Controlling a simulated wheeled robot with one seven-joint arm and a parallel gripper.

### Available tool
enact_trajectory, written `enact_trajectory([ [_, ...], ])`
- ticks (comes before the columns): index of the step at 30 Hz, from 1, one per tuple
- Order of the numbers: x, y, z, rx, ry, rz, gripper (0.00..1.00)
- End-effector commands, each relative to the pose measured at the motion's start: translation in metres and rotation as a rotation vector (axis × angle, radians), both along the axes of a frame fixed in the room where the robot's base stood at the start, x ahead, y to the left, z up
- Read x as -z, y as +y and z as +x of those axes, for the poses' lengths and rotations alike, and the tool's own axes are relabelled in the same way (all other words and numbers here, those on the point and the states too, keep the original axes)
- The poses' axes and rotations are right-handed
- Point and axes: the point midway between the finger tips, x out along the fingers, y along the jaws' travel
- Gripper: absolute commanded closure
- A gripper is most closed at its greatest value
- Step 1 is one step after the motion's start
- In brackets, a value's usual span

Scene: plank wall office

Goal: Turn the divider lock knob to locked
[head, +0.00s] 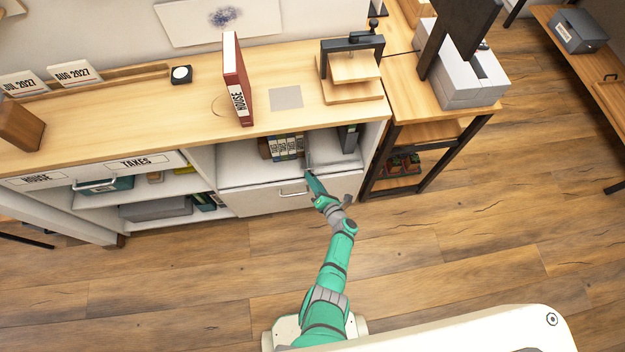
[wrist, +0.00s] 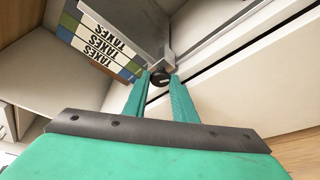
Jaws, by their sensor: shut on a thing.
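The divider (wrist: 135,22) is a thin grey upright plate in the cabinet's open compartment, beside a row of TAXES binders (wrist: 92,42). It also shows edge-on in the head view (head: 307,151). The dark round lock knob (wrist: 159,78) sits at the foot of the divider, by the shelf's front edge. My gripper (wrist: 161,85) is shut on the knob, with one green finger on each side. In the head view my gripper (head: 308,173) reaches the compartment's front edge and the knob is too small to make out. I cannot tell which way the knob is turned.
A closed drawer with a bar handle (head: 293,193) lies just below the compartment. A dark upright object (head: 348,138) stands at the compartment's right. A red book (head: 237,82) and a wooden press (head: 350,72) stand on the cabinet top. The floor in front is clear.

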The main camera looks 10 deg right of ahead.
Motion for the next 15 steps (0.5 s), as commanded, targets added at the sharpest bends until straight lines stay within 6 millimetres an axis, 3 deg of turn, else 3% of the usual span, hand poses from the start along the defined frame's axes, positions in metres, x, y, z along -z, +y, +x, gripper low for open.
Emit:
enact_trajectory([
  [15, 0.003, 0.0003, -0.0008, -0.002, 0.005, 0.122, 0.98],
])
